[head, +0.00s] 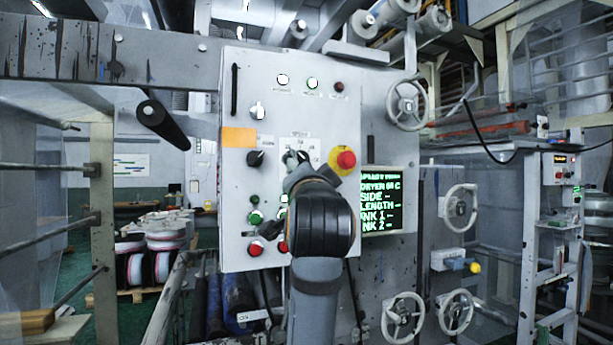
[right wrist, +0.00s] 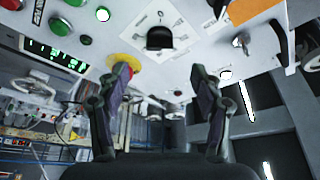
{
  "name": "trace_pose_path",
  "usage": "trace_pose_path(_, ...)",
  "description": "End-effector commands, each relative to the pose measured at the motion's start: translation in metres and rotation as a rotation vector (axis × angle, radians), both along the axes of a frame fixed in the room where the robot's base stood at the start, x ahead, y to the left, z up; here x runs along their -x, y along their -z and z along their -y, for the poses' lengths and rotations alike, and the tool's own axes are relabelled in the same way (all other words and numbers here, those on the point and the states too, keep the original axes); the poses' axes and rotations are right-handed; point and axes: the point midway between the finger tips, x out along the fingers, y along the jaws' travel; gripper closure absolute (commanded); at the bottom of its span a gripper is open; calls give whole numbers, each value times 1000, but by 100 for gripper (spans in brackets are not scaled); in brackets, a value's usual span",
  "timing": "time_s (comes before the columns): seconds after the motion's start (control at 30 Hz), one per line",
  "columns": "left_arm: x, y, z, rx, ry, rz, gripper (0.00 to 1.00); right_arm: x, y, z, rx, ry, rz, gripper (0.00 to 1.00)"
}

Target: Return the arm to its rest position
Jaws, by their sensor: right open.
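My right arm rises from the bottom middle of the head view, its dark wrist covering part of the grey control panel (head: 290,85). My right gripper (head: 298,162) is in front of the panel's middle, at a white square plate (head: 300,145). In the right wrist view my right gripper (right wrist: 163,75) has its two fingers spread apart with nothing between the tips. A black selector knob (right wrist: 159,38) on the white plate lies just beyond the gap; I see no finger touching it. My left gripper is not in view.
A red emergency button (head: 346,160) on a yellow disc sits close right of the gripper. A screen (head: 382,200) with green text is below it. Handwheels (head: 408,104) stick out at right. Pallets with rolls stand behind left.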

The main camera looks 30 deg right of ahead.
Motion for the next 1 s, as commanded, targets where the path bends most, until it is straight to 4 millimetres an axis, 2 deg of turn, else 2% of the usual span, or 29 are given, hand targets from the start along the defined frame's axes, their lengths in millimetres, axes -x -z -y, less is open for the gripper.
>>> trace_pose_path(0.1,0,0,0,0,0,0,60,14,4,-10,0,-5,2,34)
trace_pose_path(0.23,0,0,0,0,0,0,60,20,7,-12,-1,-2,0,34)
trace_pose_path(0.77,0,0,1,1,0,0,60,19,10,-12,2,-1,-7,34)
trace_pose_path(0.87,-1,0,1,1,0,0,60,5,36,-13,24,-6,-75,34)
trace_pose_path(0.97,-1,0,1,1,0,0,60,-22,101,-16,78,-28,-230,34)
trace_pose_path(1.0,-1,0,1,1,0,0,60,-32,135,-18,107,-42,-311,34)
